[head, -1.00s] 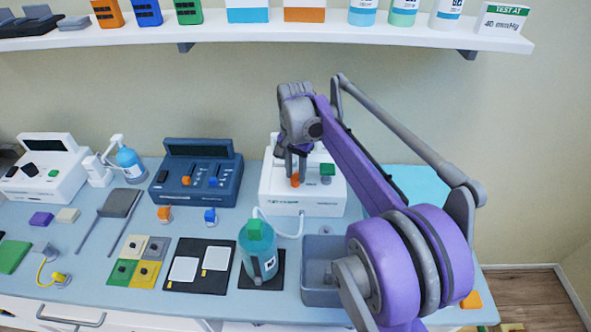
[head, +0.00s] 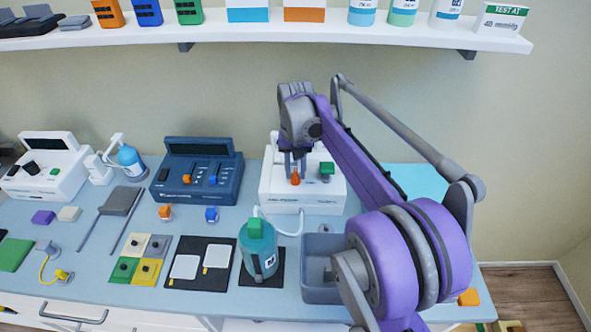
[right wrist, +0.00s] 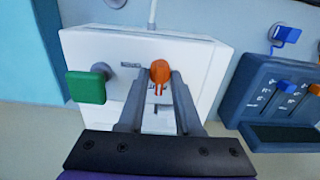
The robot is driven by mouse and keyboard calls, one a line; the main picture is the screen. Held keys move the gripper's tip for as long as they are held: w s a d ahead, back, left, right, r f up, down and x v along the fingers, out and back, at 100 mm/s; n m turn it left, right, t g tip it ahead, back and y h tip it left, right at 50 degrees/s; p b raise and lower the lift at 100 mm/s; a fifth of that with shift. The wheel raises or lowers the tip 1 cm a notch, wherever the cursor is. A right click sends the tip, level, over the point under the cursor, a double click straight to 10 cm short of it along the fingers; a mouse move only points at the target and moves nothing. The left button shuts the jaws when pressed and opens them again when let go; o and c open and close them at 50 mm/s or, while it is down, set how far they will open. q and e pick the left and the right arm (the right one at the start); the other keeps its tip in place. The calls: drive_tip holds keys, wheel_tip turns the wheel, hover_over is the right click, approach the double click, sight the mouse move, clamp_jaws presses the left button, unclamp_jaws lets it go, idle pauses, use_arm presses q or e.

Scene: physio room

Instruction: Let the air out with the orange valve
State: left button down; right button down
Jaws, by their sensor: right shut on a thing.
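The orange valve (head: 295,178) sits on the front of a white device (head: 290,205), left of a green knob (head: 327,168). The green knob (right wrist: 86,87) stands apart, left of the fingers there. My left gripper is not in view.
A blue device (head: 197,180) with orange and blue sliders stands left of the white one. A teal bottle (head: 258,255) stands in front, beside a grey bin (head: 318,290). A white hose (head: 285,232) runs near the bottle. A shelf (head: 330,35) hangs above.

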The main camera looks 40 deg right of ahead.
sight(296, 173)
drive_tip(key=c, duration=0.9)
unclamp_jaws()
wheel_tip(296, 173, up, 8)
drive_tip(key=shift+f, duration=0.2)
